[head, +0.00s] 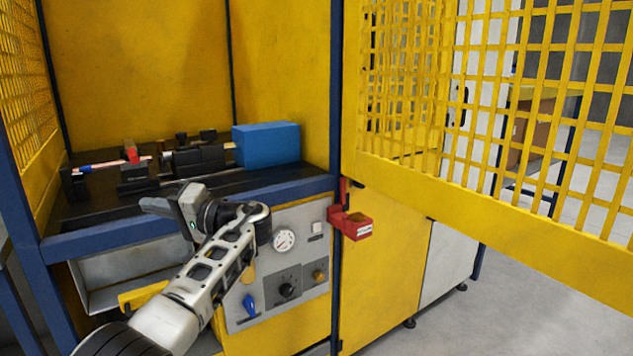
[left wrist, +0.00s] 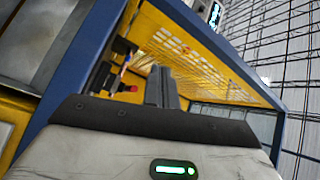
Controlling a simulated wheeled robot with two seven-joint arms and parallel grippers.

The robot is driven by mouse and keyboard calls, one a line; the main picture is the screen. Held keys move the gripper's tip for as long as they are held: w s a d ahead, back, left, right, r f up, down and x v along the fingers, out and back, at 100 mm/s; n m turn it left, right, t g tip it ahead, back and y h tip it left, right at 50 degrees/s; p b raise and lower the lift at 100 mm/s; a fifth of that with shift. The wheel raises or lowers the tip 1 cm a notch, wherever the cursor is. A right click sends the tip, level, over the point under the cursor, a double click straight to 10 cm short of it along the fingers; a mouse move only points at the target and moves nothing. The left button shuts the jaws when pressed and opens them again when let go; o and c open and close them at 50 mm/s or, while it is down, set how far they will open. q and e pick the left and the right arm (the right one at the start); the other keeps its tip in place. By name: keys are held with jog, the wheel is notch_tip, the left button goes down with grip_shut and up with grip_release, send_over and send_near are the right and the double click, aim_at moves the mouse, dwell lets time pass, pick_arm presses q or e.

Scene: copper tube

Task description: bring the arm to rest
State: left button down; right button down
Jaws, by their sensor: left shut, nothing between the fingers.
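My left gripper (head: 150,206) is in front of the machine's bench, above its front edge, with its fingers pointing left. It is shut and empty. In the left wrist view its closed fingers (left wrist: 162,88) stand up in the middle, with nothing seen between them. A thin copper-coloured tube (head: 112,164) lies across the black fixture on the bench, behind and apart from the gripper. My right gripper is not in view.
A blue block (head: 266,145) sits at the bench's right. A red latch (head: 350,223) sits on the frame. A yellow mesh door (head: 500,195) stands open at right.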

pick_arm(q)
notch_tip(320, 180, down, 16)
jog(key=d+m+t+h+p, duration=0.1)
jog(key=d+m+t+h, duration=0.1)
jog(key=m+t+h, duration=0.25)
jog(key=s+d+f+m+h+p, duration=0.1)
jog(key=s+d+f+h, duration=0.1)
jog(key=s+f+h, duration=0.45)
jog(key=s+d+f+m+h+p, duration=0.1)
jog(key=s+d+f+h, duration=0.15)
jog(key=f, duration=0.65)
jog(key=s+d+f+h, duration=0.3)
jog(key=s+d+f, duration=0.1)
jog(key=s, duration=0.5)
jog(key=s+d+r+n+t+h+p, duration=0.1)
jog(key=s+d+r+h, duration=0.1)
jog(key=s, duration=0.5)
jog(key=s+d+r+n+t+h+p, duration=0.1)
jog(key=s+d+r+t+h, duration=0.1)
jog(key=s+r, duration=0.4)
jog(key=shift+s+d+h, duration=0.45)
jog(key=shift+s+h, duration=0.5)
jog(key=shift+s, duration=0.05)
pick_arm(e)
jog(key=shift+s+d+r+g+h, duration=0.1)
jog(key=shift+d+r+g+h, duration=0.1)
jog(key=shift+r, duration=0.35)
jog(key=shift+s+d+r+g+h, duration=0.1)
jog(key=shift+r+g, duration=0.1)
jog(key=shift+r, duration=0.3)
